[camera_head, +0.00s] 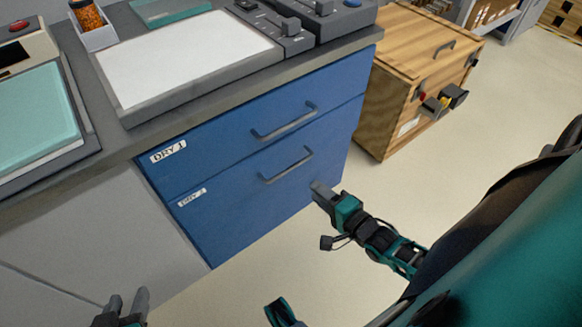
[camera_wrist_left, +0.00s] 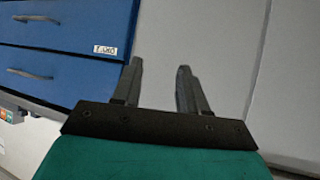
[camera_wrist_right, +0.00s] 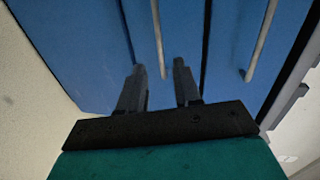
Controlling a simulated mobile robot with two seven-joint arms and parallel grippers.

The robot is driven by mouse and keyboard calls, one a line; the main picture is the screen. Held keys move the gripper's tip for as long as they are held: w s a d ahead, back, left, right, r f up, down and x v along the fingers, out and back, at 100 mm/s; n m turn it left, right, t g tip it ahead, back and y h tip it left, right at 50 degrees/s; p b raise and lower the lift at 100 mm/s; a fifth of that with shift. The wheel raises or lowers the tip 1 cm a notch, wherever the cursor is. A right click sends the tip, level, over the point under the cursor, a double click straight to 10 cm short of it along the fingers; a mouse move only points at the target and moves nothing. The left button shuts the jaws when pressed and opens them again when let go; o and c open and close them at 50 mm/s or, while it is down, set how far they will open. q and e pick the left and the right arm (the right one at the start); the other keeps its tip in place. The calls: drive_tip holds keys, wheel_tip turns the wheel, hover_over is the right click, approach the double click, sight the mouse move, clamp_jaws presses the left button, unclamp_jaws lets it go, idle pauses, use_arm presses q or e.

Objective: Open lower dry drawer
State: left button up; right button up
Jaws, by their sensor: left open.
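The lower dry drawer (camera_head: 240,210), labelled DRY 2, is the lower blue front of the cabinet and looks closed. Its grey bar handle (camera_head: 287,166) runs along its upper part. My right gripper (camera_head: 318,188) is open and empty just below and right of that handle. In the right wrist view the lower handle (camera_wrist_right: 158,40) lies ahead, lined up with the gap between my right fingertips (camera_wrist_right: 159,66); contact cannot be told. My left gripper (camera_head: 128,298) is open and empty at the lower left, before the grey panel, also seen in the left wrist view (camera_wrist_left: 158,66).
The upper drawer (camera_head: 235,128), labelled DRY 1, has its own handle (camera_head: 285,121) just above. The countertop (camera_head: 110,140) carries a white pad, devices and a bottle. A wooden crate (camera_head: 400,90) stands right of the cabinet. Bare floor (camera_head: 350,185) lies between.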

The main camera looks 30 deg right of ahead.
sight(291, 167)
drive_tip(key=shift+m, duration=0.4)
drive_tip(key=b+x, duration=0.1)
drive_tip(key=x, duration=0.3)
drive_tip(key=b+x, duration=0.2)
drive_tip(key=x, duration=0.2)
drive_tip(key=d+b+x, duration=0.1)
drive_tip(key=x, duration=0.4)
drive_tip(key=shift+w+a+b, duration=0.1)
drive_tip(key=shift+b, duration=0.2)
use_arm(q)
drive_tip(key=shift+w+d+f, duration=0.1)
drive_tip(key=shift+d+f, duration=0.3)
drive_tip(key=shift+f, duration=0.25)
drive_tip(key=shift+w+d+f, duration=0.1)
drive_tip(key=shift+d+f, duration=0.3)
drive_tip(key=shift+f, duration=0.2)
drive_tip(key=shift+a+h, duration=0.15)
drive_tip(key=shift+h, duration=0.15)
use_arm(e)
clamp_jaws()
